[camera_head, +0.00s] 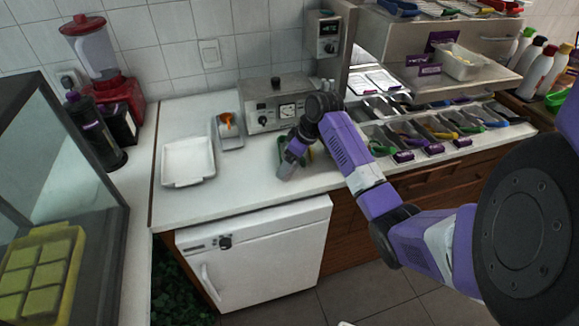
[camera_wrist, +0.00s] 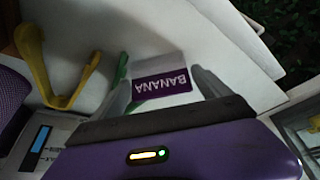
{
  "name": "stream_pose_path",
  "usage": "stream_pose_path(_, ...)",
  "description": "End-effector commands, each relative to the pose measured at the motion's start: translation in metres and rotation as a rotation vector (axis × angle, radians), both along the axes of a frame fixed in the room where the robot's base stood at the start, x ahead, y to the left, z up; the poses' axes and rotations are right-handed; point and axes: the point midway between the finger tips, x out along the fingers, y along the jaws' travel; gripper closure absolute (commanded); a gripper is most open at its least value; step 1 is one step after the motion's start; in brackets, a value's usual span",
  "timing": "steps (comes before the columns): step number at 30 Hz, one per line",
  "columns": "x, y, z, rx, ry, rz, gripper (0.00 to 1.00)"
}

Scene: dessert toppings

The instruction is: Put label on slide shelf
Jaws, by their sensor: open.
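A purple and white label reading "BANANA" (camera_wrist: 163,86) stands on the white counter in the wrist view, between the two fingers of my gripper (camera_wrist: 160,92). The fingers are open on either side of it. I cannot tell whether either finger touches it. In the head view my gripper (camera_head: 288,166) is low at the counter, near its front edge, and the label cannot be made out there. The metal shelf (camera_head: 400,52) at the right, probably the slide shelf, carries a pale tray (camera_head: 462,70) and other purple labels (camera_head: 429,70).
Tongs with yellow handles (camera_wrist: 62,75) lie beside my gripper in the wrist view, with a green piece nearby. A white tray (camera_head: 188,180), a small tray (camera_head: 227,143) and a control box (camera_head: 273,119) stand on the counter. Several topping bins (camera_head: 415,130) line the right.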

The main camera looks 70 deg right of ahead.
Motion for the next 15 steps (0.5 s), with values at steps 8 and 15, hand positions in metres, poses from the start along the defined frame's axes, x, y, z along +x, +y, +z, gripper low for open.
stream_pose_path(8, 0.0017, -0.0002, -0.0046, -0.001, -0.001, 0.0, 0.13)
stream_pose_path(15, 0.0017, -0.0001, -0.0044, -0.001, -0.001, 0.0, 0.56)
